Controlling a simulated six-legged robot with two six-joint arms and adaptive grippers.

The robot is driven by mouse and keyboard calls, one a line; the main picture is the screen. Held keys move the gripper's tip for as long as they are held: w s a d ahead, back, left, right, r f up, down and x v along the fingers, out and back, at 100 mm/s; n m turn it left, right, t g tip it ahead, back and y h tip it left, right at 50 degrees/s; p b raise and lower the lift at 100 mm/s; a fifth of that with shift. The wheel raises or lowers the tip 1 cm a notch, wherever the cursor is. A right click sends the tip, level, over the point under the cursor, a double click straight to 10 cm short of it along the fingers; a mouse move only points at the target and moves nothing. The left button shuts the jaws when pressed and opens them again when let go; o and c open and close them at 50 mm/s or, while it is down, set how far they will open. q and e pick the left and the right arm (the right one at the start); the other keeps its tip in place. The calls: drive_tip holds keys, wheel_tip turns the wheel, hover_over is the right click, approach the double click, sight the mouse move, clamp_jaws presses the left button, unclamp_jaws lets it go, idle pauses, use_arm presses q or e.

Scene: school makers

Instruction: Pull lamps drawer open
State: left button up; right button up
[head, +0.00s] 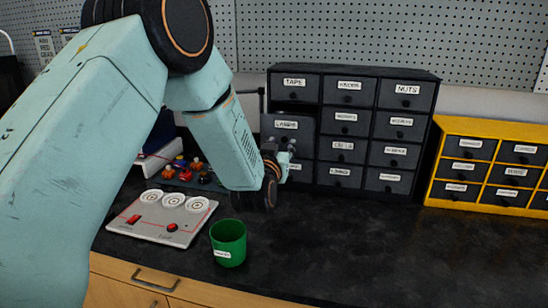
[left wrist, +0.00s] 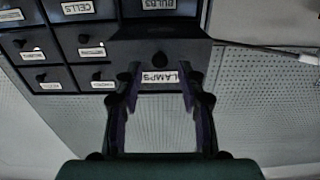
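The lamps drawer (head: 287,125) is in the left column of the dark drawer cabinet (head: 355,72), in the second row. It stands out from the cabinet front, with a dark gap above it. My left gripper (head: 287,156) is at the drawer's front, low on its face. In the left wrist view the lamps drawer (left wrist: 160,48) shows its label and a round dark knob (left wrist: 160,60). The fingers of my left gripper (left wrist: 160,75) are apart, one on each side of the knob, with visible space between. My right gripper is not in view.
A green cup (head: 228,243) and a grey panel with dials (head: 163,217) stand on the dark worktop (head: 330,240), below my left arm. A yellow drawer cabinet (head: 432,165) is at the right. The worktop in front of the dark cabinet is mostly clear.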

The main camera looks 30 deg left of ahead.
use_arm(q)
drive_tip(key=v, duration=0.8)
drive_tip(key=shift+s, duration=0.3)
drive_tip(key=shift+d, duration=0.1)
drive_tip(key=shift+s, duration=0.1)
